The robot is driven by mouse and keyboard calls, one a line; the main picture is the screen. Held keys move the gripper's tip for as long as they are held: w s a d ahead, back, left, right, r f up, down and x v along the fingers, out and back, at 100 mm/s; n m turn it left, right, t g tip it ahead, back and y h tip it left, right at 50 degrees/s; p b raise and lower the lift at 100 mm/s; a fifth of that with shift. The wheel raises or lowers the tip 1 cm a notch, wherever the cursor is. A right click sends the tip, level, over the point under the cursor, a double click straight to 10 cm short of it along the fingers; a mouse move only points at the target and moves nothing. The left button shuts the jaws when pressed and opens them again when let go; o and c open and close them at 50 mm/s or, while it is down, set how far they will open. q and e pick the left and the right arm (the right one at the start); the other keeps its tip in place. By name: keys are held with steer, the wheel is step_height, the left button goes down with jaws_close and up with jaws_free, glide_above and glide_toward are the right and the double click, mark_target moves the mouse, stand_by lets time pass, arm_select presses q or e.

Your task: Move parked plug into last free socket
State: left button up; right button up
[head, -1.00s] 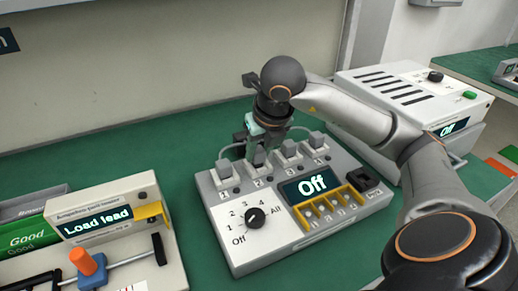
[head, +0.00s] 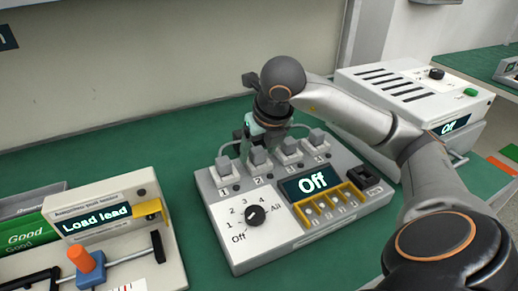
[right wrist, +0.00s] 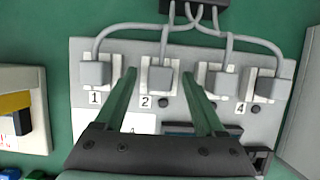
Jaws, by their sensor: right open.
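Four grey plugs stand in the numbered sockets of a light grey unit (head: 330,215): plug 1 (head: 224,166), plug 2 (head: 258,156), plug 3 (head: 290,146) and plug 4 (head: 318,138). In the right wrist view, plug 2 (right wrist: 160,79) lies between the spread green fingers of my right gripper (right wrist: 159,73), with gaps on both sides. Plug 1 (right wrist: 95,74) is left of the fingers; plugs 3 (right wrist: 222,82) and 4 (right wrist: 268,88) are right of them. My right gripper (head: 252,138) is open above plug 2. My left gripper is out of view. No plug visibly lies parked elsewhere.
Cables run from the plugs to a black block (right wrist: 204,12) behind. The unit has a selector knob (head: 256,215), a display reading "Off" (head: 312,184) and yellow dividers (head: 330,208). A "Load lead" tester (head: 105,230) stands left; a vented box (head: 405,95) stands right.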

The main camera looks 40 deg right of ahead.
steer(key=p+v, duration=0.4)
steer(key=v, duration=0.8)
steer(key=shift+r+p, duration=0.3)
steer(key=shift+s+f, duration=0.1)
steer(key=shift+s, duration=0.05)
